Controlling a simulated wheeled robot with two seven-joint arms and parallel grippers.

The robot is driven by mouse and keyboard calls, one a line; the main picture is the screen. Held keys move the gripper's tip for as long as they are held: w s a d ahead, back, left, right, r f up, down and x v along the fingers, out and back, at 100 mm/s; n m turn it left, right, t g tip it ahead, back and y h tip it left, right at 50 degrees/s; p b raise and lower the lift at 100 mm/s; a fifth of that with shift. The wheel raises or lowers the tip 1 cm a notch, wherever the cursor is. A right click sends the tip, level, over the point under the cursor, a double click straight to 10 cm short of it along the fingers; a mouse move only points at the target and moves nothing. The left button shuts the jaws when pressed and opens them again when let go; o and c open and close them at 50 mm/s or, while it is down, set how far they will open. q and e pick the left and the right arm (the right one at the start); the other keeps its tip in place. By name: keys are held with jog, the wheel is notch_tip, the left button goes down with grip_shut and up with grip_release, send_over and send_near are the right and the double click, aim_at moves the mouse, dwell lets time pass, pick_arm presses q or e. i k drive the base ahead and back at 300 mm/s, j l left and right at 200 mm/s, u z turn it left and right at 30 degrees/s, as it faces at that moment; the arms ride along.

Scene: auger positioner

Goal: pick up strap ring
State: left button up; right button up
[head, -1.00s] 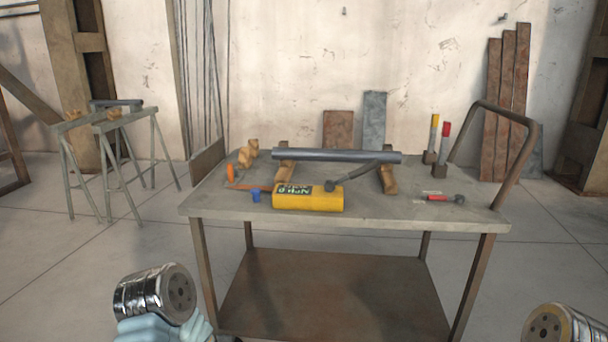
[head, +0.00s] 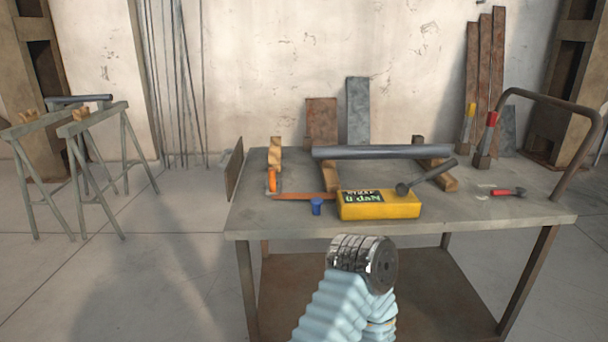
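No ring shape is clear enough for me to name the strap ring with certainty. A small upright orange piece (head: 272,181) stands at the left of the cart top. A flat orange-brown strip (head: 305,196) runs from near it to the yellow box (head: 380,205), which has a dark label and a black lever on top. An arm of mine with a light blue sleeve and silver end rises at bottom centre, in front of the cart's near edge. No gripper fingers show in this view.
The grey cart top (head: 450,215) carries a dark pipe (head: 380,152) on wooden blocks, a blue cup (head: 316,207), a red-handled tool (head: 508,192) and two upright clamps. A bent handle (head: 560,105) rises at right. Sawhorses (head: 100,125) stand at left. The cart's front right top is clear.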

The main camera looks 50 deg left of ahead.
aim_at(272, 189)
jog(key=k+j+z, duration=0.1)
jog(key=k+j, duration=0.15)
jog(key=j, duration=0.3)
jog(key=k+j+z, duration=0.1)
jog(key=j, duration=0.4)
jog(key=k+j+z, duration=0.1)
jog(key=k+j, duration=0.3)
jog(key=k+j+z, duration=0.1)
jog(key=k+j, duration=0.15)
jog(key=j, duration=0.3)
jog(key=k+j+z, duration=0.1)
jog(key=k+j, duration=0.2)
jog(key=j, duration=0.15)
